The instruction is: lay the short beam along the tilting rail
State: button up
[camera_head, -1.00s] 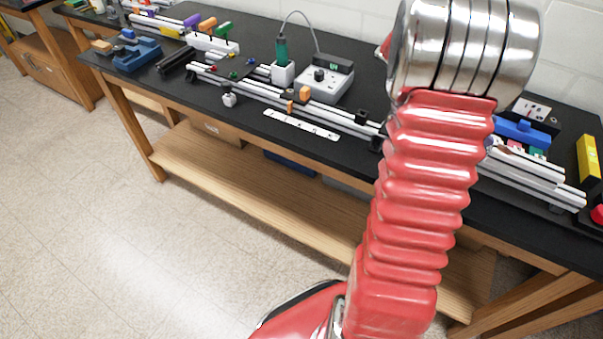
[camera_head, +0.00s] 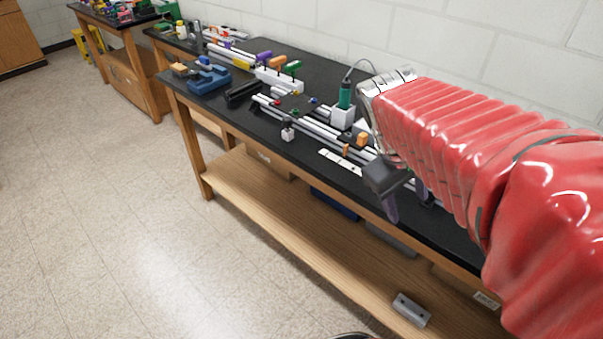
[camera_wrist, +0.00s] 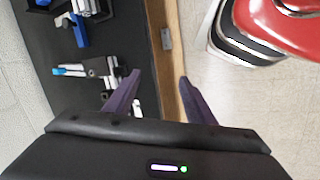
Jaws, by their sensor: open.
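My gripper (camera_head: 407,200) is open and empty, with dark purple fingers hanging at the bench's front edge; the fingers also show in the wrist view (camera_wrist: 159,78). Silvery rails (camera_head: 318,128) run along the black bench top to the left of my gripper, with a dark plate across part of them. I cannot tell which one is the tilting rail. A short black bar (camera_head: 243,93) lies at their left end. A short grey piece with dark holes (camera_head: 411,310) sits on the lower shelf. I cannot tell which piece is the short beam. My arm hides the bench's right part.
A blue vise-like block (camera_head: 208,80) and a white holder with coloured handles (camera_head: 279,77) stand to the left. A green tool stands in a white block (camera_head: 342,115) near my arm. A white strip (camera_head: 340,162) lies near the front edge. The floor in front is clear.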

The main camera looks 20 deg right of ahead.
jog(key=s+a+m+t+y, duration=0.1)
jog(key=a+t+y, duration=0.3)
jog(key=a, duration=1.3)
jog(key=shift+s+a+r+m+t, duration=0.15)
jog(key=shift+s+m+t, duration=0.15)
jog(key=shift+m+t, duration=0.35)
